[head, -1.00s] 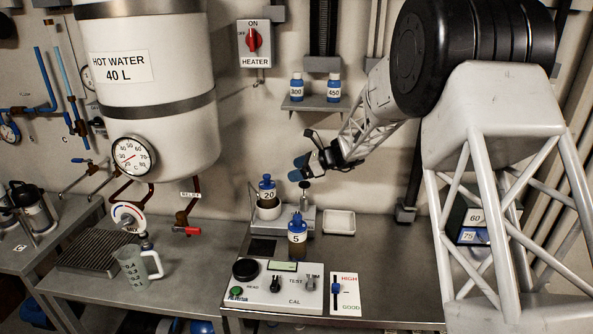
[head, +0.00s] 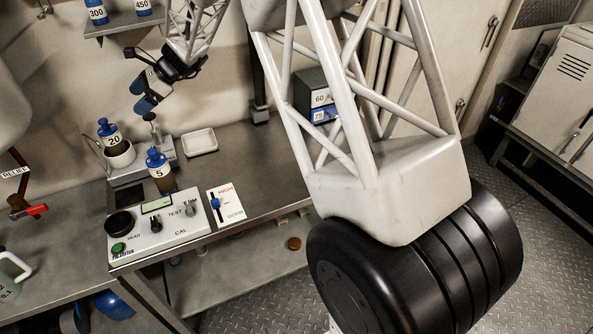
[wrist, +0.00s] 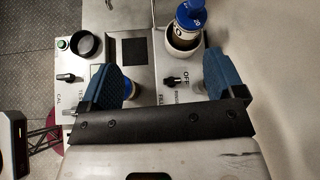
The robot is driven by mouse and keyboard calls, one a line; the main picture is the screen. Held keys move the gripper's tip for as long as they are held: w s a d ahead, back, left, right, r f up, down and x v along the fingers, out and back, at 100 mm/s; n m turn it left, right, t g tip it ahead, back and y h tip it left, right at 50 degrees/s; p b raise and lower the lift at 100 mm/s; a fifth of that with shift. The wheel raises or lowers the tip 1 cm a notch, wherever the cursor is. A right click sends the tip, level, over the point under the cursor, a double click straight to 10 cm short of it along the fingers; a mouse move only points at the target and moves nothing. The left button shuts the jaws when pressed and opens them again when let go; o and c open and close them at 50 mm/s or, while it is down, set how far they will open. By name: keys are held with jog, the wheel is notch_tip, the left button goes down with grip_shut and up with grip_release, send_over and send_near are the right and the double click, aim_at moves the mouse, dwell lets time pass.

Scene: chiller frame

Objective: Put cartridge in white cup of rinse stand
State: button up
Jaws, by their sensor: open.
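A brown bottle-like cartridge labelled 20 (head: 111,138) with a blue cap stands in the white cup (head: 120,160) of the rinse stand (head: 160,150). In the wrist view the blue-capped cartridge (wrist: 190,17) also stands in the white cup (wrist: 182,52), beyond my fingertips. My gripper (head: 143,96) is open and empty above the stand, up and to the right of cartridge 20. Its blue fingers are spread in the wrist view (wrist: 167,78).
The meter unit (head: 150,226) with knobs stands in front. A white tray (head: 199,142) lies right of the stand. A HIGH/GOOD card (head: 226,205) lies beside the meter. Bottles 300 (head: 97,12) and 450 (head: 143,6) stand on the shelf above.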

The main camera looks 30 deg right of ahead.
jog(key=s+d+r+n+h, duration=0.35)
jog(key=s+d, duration=0.25)
jog(key=s, duration=0.6)
jog(key=s+d+r+n+h, duration=0.2)
jog(key=s+d+n, duration=0.35)
jog(key=s, duration=0.75)
jog(key=s+d+r+n+h, duration=0.3)
jog(key=s+d, duration=0.3)
jog(key=s, duration=0.6)
jog(key=s+d+f+n+t+h, duration=0.1)
jog(key=s+d+n, duration=0.1)
jog(key=s, duration=0.5)
jog(key=s+d+f+n+h, duration=0.1)
jog(key=s+d+n+h, duration=0.1)
jog(key=s+d, duration=0.2)
jog(key=s, duration=0.3)
jog(key=shift+d+f+n+t, duration=0.3)
jog(key=shift+d+t, duration=0.05)
jog(key=shift+t, duration=0.05)
